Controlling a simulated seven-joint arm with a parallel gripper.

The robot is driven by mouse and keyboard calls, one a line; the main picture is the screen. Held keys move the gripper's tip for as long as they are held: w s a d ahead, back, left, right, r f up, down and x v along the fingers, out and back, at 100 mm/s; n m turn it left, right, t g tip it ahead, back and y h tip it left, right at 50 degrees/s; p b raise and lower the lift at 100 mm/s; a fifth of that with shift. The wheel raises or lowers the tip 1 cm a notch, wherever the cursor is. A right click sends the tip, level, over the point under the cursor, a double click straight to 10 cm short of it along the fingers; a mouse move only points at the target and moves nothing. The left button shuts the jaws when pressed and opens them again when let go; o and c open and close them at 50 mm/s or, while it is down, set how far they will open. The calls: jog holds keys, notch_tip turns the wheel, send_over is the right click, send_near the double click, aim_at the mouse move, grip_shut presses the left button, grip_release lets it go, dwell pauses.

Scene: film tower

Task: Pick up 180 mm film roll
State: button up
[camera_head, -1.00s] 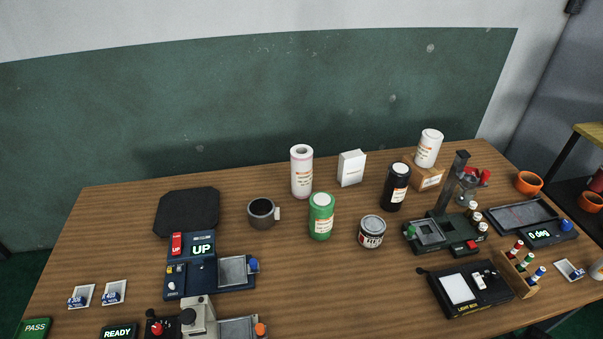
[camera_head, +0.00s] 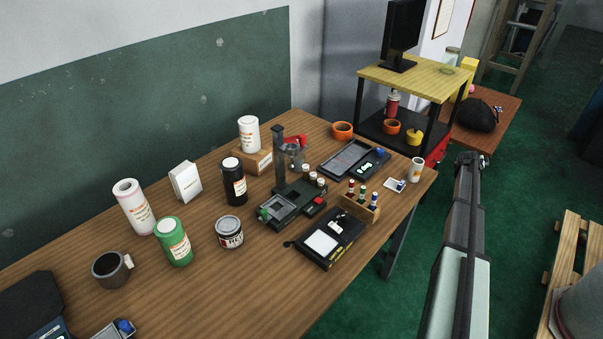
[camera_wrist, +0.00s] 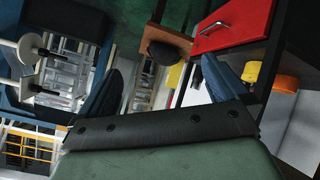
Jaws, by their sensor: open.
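Several roll-like cylinders stand upright on the wooden table in the head view. A tall white roll (camera_head: 135,207) with a hollow core stands at the left. A green one (camera_head: 174,241) is in front of it and a black one (camera_head: 234,183) is to its right. Another white roll (camera_head: 249,135) stands on a small wooden box. Their print is too small to read, so I cannot tell which is 180 mm. My gripper (camera_wrist: 163,64) shows in the wrist view with its two bluish fingers apart and nothing between them. It points away from the rolls.
My arm is right of the table, over the green floor. A black stand device (camera_head: 281,180), a light box (camera_head: 325,240), a grey can (camera_head: 229,232) and a mug (camera_head: 111,268) crowd the table. A yellow-topped cart (camera_head: 415,78) stands behind. A red drawer (camera_wrist: 232,24) shows in the wrist view.

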jog(key=w+a+r+m+y, duration=0.1)
jog(key=w+a+r, duration=0.25)
jog(key=a, duration=0.65)
jog(key=w+a+r+g, duration=0.1)
jog(key=w+a+r, duration=0.3)
jog(key=a, duration=0.6)
jog(key=w+a+r+m+y, duration=0.1)
jog(key=w+a+r, duration=0.3)
jog(key=a, duration=0.7)
jog(key=a+r+m+g, duration=0.1)
jog(key=a+r, duration=0.2)
jog(key=a, duration=0.8)
jog(key=a+r+m, duration=0.1)
jog(key=a+r, duration=0.2)
jog(key=a, duration=0.7)
jog(key=a+r+m+g, duration=0.1)
jog(key=a+r, duration=0.2)
jog(key=a, duration=0.8)
jog(key=m+g+y, duration=0.5)
jog(key=m+y, duration=0.1)
jog(key=m, duration=0.3)
send_near(124, 183)
jog(key=s+d+f, duration=0.1)
jog(key=s, duration=0.1)
notch_tip(124, 183, down, 8)
jog(key=shift+w+d+r, duration=0.1)
jog(key=shift+r, duration=0.1)
jog(key=shift+w+f, duration=0.1)
jog(key=shift+f, duration=2.85)
